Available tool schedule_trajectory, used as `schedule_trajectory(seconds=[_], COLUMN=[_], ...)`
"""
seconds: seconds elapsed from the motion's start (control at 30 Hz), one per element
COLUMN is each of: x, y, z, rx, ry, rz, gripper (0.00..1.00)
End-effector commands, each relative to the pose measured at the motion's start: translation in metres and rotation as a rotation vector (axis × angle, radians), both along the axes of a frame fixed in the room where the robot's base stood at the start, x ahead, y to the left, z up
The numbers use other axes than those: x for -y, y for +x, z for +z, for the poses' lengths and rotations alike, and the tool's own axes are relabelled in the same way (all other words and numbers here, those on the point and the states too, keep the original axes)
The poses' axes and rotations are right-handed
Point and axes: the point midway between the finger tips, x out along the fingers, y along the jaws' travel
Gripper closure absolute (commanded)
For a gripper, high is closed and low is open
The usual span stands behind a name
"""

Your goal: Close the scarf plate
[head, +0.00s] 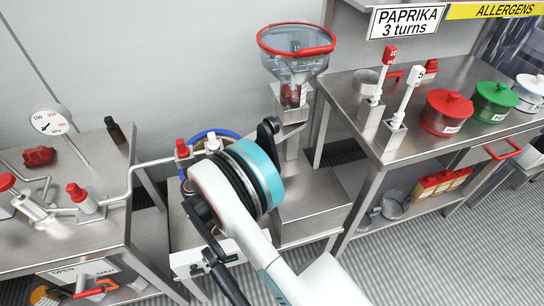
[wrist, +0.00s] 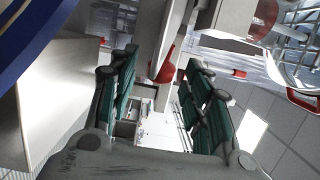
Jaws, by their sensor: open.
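A clear hopper (head: 296,60) with a red rim stands on a grey metal post behind my arm. A red part (head: 291,95) shows low in its neck. No part is labelled as the scarf plate, and I cannot tell which piece it is. In the wrist view my gripper (wrist: 160,75) is open, with teal-padded fingers to the left and right. A red tapered piece (wrist: 166,66) shows in the gap between them, against a pale upright post; I cannot tell whether it touches a finger. In the head view my wrist hides most of the gripper, just below the hopper.
A left bench (head: 110,240) carries a gauge (head: 50,122), red-knobbed pipework and a dark bottle (head: 115,130). A right steel bench (head: 335,92) holds white levers and red (head: 449,112), green (head: 494,102) and white lidded pots. Open floor (head: 430,260) lies at front right.

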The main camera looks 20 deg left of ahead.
Motion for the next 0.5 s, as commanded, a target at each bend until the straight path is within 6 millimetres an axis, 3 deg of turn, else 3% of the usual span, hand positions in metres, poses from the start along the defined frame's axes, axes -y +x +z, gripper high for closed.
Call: schedule_trajectory(seconds=[0.3, 0.5], x=[-0.039, -0.053], y=[-0.053, -0.072], z=[-0.001, -0.001], rx=[0.000, -0.001], ry=[0.000, 0.001], rz=[0.003, 0.002], gripper=[0.55, 0.55])
